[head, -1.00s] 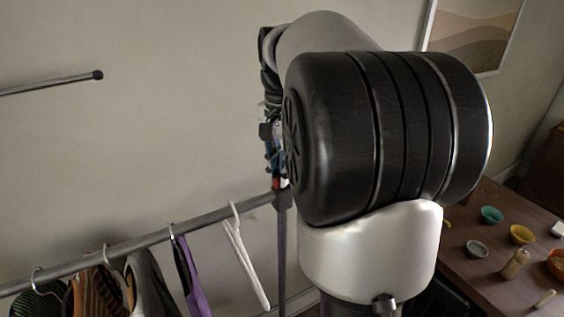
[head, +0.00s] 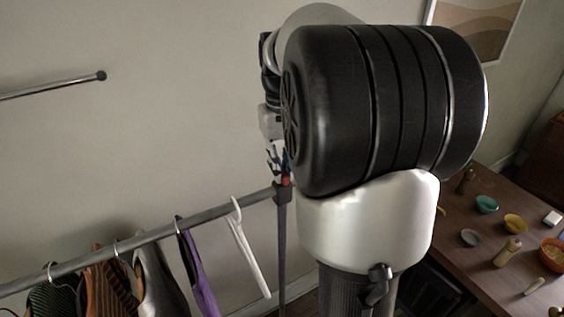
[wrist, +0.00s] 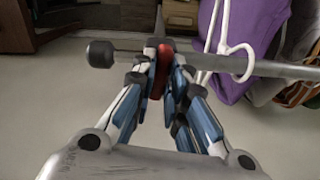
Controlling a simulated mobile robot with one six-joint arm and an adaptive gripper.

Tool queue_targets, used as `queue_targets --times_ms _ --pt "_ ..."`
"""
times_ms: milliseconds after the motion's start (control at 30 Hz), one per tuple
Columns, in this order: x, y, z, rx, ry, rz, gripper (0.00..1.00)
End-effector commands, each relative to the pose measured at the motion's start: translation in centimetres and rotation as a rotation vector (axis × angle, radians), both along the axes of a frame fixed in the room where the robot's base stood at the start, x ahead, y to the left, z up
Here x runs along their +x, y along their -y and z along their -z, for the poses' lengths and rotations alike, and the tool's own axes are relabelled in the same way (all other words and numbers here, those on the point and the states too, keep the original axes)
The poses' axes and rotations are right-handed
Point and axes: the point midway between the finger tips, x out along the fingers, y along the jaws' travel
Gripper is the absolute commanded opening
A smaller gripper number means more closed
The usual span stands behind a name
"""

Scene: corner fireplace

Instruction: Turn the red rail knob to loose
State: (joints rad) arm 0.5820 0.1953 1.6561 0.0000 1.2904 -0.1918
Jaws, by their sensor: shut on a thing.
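The red rail knob (wrist: 159,74) sits at the clothes rail (wrist: 215,62) near its black-capped end in the wrist view. My gripper (wrist: 163,78), with blue and grey fingers, is shut on the knob, one finger on each side. The fingers hide part of the knob, and I cannot read any marking on it. In the head view a small bit of the red knob (head: 285,182) shows at the rail's post, just under my gripper (head: 279,166). My own arm hides much of that area.
A white hanger (head: 247,248) and several garments, one purple (head: 199,272), hang on the rail left of the post. A wooden table (head: 468,262) with bowls and bottles stands at the right. A second bar (head: 50,87) is at upper left.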

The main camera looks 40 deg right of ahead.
Motion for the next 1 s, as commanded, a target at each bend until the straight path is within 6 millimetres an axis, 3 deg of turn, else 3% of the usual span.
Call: queue_targets --times_ms 333,900,933,1000 --pt "0.04 0.03 -0.1 -0.002 0.002 -0.144 0.0" --pt "0.05 0.03 -0.07 -0.002 0.002 -0.172 0.0" --pt "0.05 0.03 -0.07 -0.002 0.002 -0.172 0.15" --pt "0.04 0.03 -0.06 -0.002 0.002 -0.171 0.2"
